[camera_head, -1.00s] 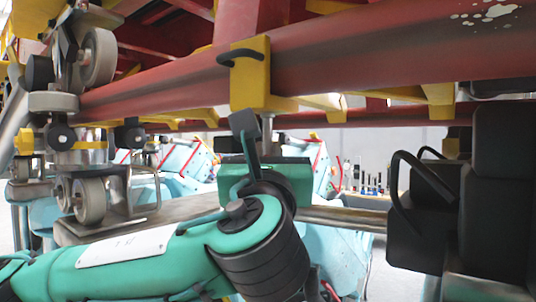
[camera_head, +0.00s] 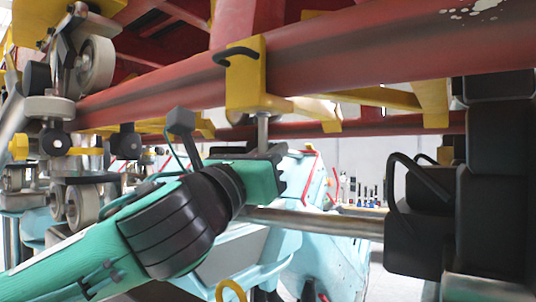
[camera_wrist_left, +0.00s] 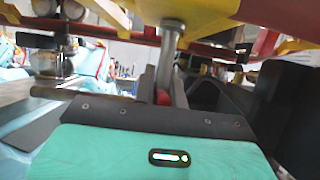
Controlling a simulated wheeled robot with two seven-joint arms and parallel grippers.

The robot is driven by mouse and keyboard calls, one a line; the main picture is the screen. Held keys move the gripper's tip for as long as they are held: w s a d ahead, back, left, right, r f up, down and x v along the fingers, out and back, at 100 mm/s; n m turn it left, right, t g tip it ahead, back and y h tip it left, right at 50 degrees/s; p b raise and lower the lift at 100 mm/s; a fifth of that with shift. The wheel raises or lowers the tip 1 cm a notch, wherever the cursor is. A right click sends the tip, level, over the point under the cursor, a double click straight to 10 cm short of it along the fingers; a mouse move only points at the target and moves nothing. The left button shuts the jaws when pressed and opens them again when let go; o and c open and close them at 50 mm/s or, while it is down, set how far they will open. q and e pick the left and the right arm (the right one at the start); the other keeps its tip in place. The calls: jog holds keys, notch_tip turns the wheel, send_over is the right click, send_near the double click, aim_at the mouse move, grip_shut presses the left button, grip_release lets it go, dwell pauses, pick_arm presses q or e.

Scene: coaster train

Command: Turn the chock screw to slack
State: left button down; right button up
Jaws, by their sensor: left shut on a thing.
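The yellow chock block (camera_head: 246,88) with a black loop handle sits against the red rail in the head view. The grey chock screw (camera_head: 263,131) hangs upright below it, and its metal shaft also shows in the left wrist view (camera_wrist_left: 169,62). My left gripper (camera_head: 272,157) is at the lower end of the screw, shut on it. In the left wrist view the gripper's fingers (camera_wrist_left: 162,92) close around the shaft's lower end, where a small red part (camera_wrist_left: 163,98) shows between them. The screw's lower end is hidden in the head view. My right gripper is not in view.
The red rail (camera_head: 370,48) crosses above my left arm. Grey wheels (camera_head: 95,63) on a bracket stand at the left. Black boxes (camera_head: 420,215) with a looped handle are close at the right. A metal bar (camera_head: 320,222) runs behind the gripper.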

pick_arm(q)
jog(key=shift+h, duration=0.4)
jog(key=c, duration=1.5)
grip_release()
jog(key=shift+s, duration=0.1)
jog(key=shift+s+a+f, duration=0.2)
jog(key=b+v, duration=0.2)
jog(key=v, duration=0.2)
jog(key=b+v, duration=0.2)
jog(key=v, duration=0.2)
jog(key=b+v, duration=0.2)
jog(key=v, duration=0.3)
jog(key=shift+s+a+r, duration=0.15)
jog(key=shift+r, duration=0.15)
